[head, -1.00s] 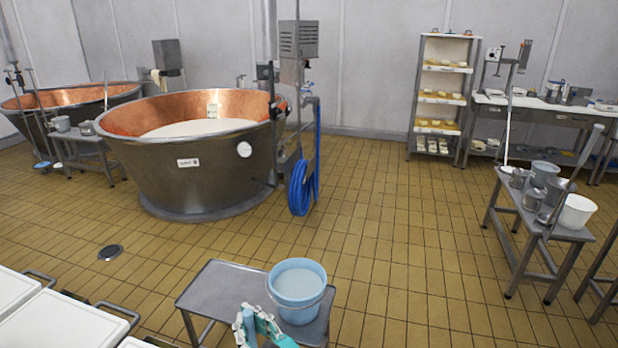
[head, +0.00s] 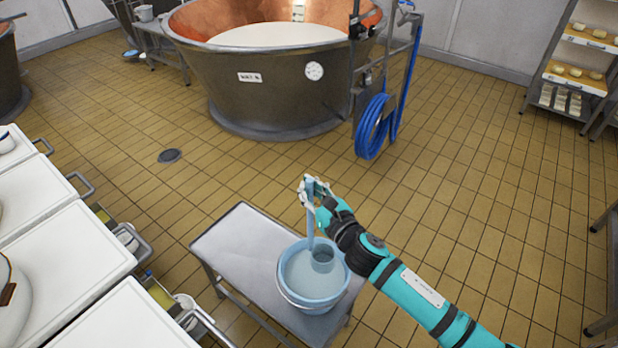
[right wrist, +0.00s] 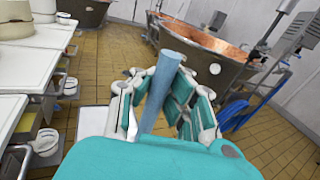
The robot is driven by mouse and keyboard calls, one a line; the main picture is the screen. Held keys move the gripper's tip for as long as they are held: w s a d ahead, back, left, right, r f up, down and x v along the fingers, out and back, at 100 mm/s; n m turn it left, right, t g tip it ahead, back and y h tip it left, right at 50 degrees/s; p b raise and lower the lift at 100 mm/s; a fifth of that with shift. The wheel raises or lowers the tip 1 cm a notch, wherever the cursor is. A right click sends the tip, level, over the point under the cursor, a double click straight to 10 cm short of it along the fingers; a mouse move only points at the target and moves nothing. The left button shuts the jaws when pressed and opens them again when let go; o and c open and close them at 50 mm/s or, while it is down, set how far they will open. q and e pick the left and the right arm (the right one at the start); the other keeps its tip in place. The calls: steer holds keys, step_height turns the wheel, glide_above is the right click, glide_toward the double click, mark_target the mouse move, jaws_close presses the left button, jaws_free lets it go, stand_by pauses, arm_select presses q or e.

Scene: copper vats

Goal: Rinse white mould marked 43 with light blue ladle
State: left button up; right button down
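My right gripper (head: 312,190) is shut on the upper handle of the light blue ladle (head: 322,262). The handle hangs down and the ladle's cup is inside the light blue bucket (head: 285,293), at or in the liquid; how deep I cannot tell. In the right wrist view the handle (right wrist: 162,88) stands between the gripper's fingers (right wrist: 160,92). White round mould-like things are cut off at the left edge in the head view (head: 12,300) and upper left in the right wrist view (right wrist: 15,20); no number is readable. My left gripper is out of view.
The bucket stands on a small steel table (head: 235,245). White-topped tables (head: 75,250) with handles line the left. A copper vat (head: 265,85) and a blue hose (head: 375,127) are behind.

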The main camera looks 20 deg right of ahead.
arm_select(q)
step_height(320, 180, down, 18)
steer(key=b, duration=1.8)
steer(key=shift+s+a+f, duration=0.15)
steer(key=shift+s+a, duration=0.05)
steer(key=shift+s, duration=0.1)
arm_select(e)
step_height(320, 180, down, 20)
steer(key=w+y, duration=0.1)
steer(key=w, duration=0.1)
steer(key=shift+a, duration=0.2)
arm_select(q)
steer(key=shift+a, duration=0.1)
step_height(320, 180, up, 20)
steer(key=p, duration=2)
arm_select(e)
step_height(320, 180, up, 21)
